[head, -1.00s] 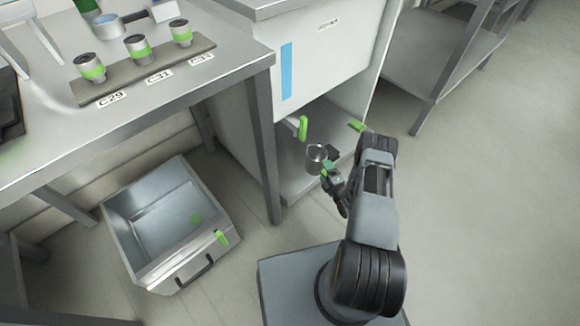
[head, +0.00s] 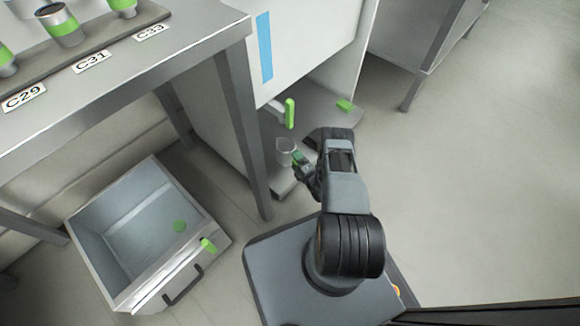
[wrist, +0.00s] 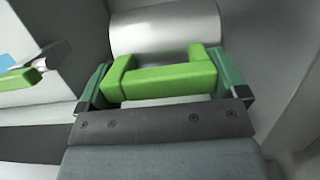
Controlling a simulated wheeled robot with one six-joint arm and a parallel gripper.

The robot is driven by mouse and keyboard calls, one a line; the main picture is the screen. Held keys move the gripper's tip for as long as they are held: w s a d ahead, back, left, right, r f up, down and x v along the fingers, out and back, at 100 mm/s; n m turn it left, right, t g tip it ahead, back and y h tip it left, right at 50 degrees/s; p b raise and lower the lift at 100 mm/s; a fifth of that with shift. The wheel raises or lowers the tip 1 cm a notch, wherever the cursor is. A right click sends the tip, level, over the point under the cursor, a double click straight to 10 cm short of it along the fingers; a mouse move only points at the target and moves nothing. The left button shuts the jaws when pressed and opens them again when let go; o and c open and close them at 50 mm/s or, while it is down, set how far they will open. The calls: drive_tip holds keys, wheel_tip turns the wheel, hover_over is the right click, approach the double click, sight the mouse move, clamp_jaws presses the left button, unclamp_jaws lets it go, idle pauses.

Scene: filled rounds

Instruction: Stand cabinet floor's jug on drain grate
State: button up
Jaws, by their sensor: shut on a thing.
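The jug (head: 285,146) is a small grey metal cup with a green handle. It shows in the head view in front of the lower opening of the white cabinet. My gripper (head: 299,158) is at its near side. In the wrist view the jug's metal side (wrist: 165,32) is close ahead, and its green handle (wrist: 160,80) lies between my two green fingers, which are shut on it. The cabinet floor (head: 325,104) is a grey sheet behind the jug. I cannot make out a drain grate for certain in either view.
A green lever (head: 290,113) hangs at the cabinet opening, close behind the jug. A green block (head: 344,105) lies on the cabinet floor. A table leg (head: 246,135) stands left of the jug. Floor at right is clear.

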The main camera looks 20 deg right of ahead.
sight(291, 163)
drive_tip(key=shift+w+a+f+b, duration=0.3)
drive_tip(key=shift+w+f, duration=0.05)
drive_tip(key=shift+f, duration=0.15)
drive_tip(key=f+b, duration=0.3)
drive_tip(key=shift+w+a+f, duration=0.15)
drive_tip(key=shift+w+f, duration=0.05)
drive_tip(key=shift+w, duration=0.05)
drive_tip(key=shift+f, duration=0.15)
drive_tip(key=o, duration=0.7)
